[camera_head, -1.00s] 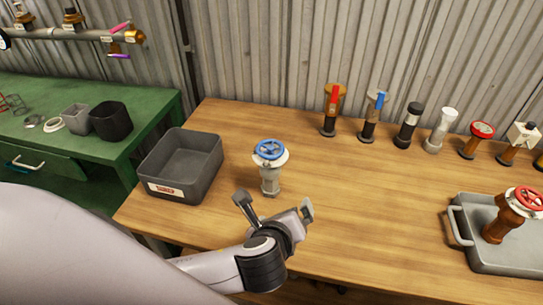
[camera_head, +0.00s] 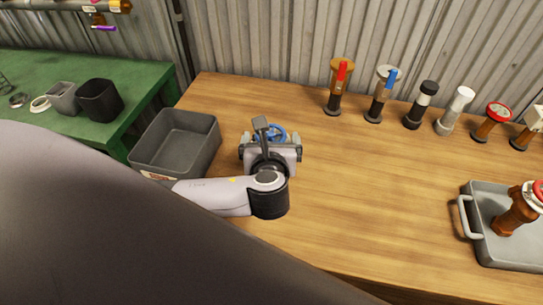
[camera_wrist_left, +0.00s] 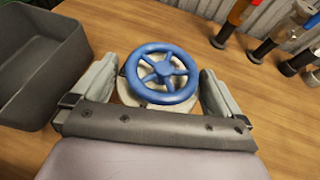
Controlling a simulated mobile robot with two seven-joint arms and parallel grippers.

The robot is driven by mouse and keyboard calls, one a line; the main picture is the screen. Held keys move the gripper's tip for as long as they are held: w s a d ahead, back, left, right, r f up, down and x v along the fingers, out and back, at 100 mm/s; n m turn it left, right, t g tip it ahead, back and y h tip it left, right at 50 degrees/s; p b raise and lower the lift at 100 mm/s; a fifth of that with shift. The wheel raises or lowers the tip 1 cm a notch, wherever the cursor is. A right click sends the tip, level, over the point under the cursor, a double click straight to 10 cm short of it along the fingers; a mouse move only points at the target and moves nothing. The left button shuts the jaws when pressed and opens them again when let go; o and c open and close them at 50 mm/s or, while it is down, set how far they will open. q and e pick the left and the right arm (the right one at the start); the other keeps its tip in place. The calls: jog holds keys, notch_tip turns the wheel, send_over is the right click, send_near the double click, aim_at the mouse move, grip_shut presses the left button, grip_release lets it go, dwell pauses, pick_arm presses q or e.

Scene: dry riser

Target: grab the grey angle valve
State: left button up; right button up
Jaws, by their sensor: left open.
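The grey angle valve with a blue handwheel (camera_head: 276,131) stands on the wooden table, partly hidden behind my left gripper (camera_head: 270,143) in the head view. In the left wrist view the blue handwheel (camera_wrist_left: 162,74) and the pale flange under it lie between the two fingers of my left gripper (camera_wrist_left: 158,82). One finger is on each side, with narrow gaps, so it is open around the valve and not closed on it. The valve's lower body is hidden. My right gripper is not in view.
A grey open bin (camera_head: 176,144) stands close to the left of the valve. Several valves and fittings, such as a red-handled one (camera_head: 339,86), line the back by the corrugated wall. A grey tray (camera_head: 500,245) with a brown valve (camera_head: 517,210) is at right. The middle table is clear.

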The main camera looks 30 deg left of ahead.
pick_arm(q)
jog(key=shift+w+a+f, duration=0.2)
jog(key=shift+w+a, duration=0.1)
jog(key=shift+w, duration=0.3)
jog(key=c, duration=1.3)
jog(key=shift+r, duration=0.1)
jog(key=c, duration=0.4)
